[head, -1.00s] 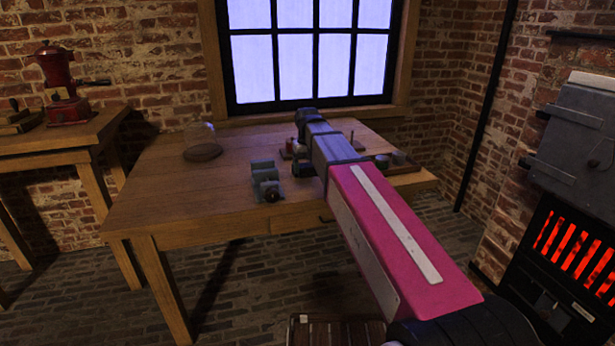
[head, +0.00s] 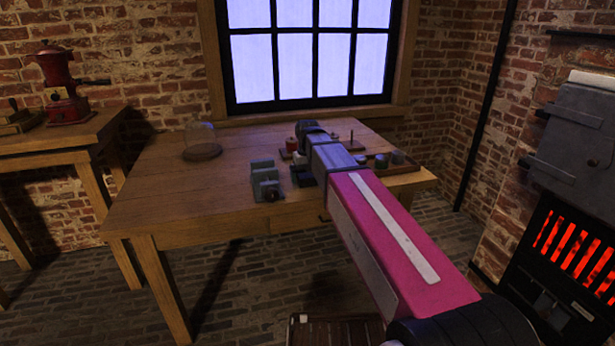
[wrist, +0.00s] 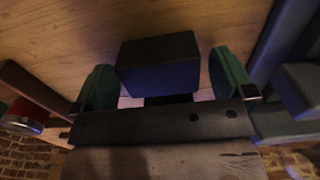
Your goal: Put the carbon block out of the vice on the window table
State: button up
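The dark carbon block (wrist: 158,65) is between the two green finger pads of my gripper (wrist: 163,82) in the wrist view. The gripper looks shut on it, though a thin strip shows beside the right pad. Bare table wood shows past the block; whether its underside touches the table cannot be told. In the head view my gripper is low over the window table (head: 175,215), mostly hidden behind my arm. The grey-green vice (head: 267,184) stands just left of it, with no block clearly visible in its jaws.
A glass dome on a dark base (head: 202,150) stands at the back left of the table. A red item (head: 291,144) and a wooden tray with dark pieces (head: 397,160) are behind and right of my arm. The left and front left of the table are clear.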

aim_at(308, 175)
notch_tip(308, 175, up, 12)
jog(key=shift+r, duration=0.15)
dwell(0.7)
